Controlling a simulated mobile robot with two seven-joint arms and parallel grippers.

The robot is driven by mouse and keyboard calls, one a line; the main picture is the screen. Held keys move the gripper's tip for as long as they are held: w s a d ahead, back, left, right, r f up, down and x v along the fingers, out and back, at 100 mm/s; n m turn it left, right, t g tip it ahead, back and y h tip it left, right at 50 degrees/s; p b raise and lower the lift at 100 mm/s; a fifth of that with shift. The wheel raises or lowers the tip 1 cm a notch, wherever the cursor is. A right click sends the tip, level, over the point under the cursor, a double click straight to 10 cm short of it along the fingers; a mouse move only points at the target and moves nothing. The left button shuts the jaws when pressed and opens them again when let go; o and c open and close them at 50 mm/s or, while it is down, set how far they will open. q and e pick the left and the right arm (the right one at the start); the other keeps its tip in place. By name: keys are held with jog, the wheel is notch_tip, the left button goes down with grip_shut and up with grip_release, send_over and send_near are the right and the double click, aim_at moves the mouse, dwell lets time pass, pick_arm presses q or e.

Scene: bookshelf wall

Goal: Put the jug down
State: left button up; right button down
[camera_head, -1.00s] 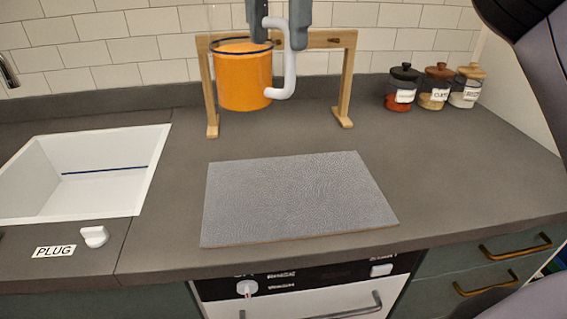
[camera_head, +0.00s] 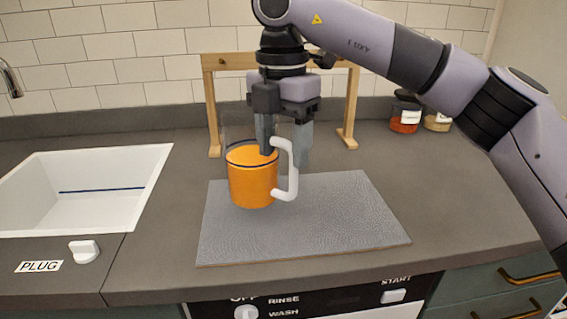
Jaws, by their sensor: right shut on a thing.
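The jug (camera_head: 252,184) is a clear vessel with orange contents, a dark blue ring near its top and a white handle (camera_head: 290,180) on its right side. My right gripper (camera_head: 283,150) comes down from above and is shut on the jug at its handle side. The jug is upright over the back left part of the grey textured mat (camera_head: 340,215). I cannot tell whether its base touches the mat. My left gripper is not in view.
A wooden rack (camera_head: 351,105) stands behind the jug near the tiled wall. A white sink (camera_head: 110,215) is at the left, with a white plug knob (camera_head: 84,251) in front. Spice jars (camera_head: 405,115) stand at the back right, partly behind my arm. The mat's right part is clear.

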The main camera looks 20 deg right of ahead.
aim_at(283, 192)
jog(key=shift+f, duration=1.55)
jog(key=shift+f, duration=0.1)
jog(key=shift+c, duration=1.5)
grip_release()
jog(key=shift+f, duration=0.1)
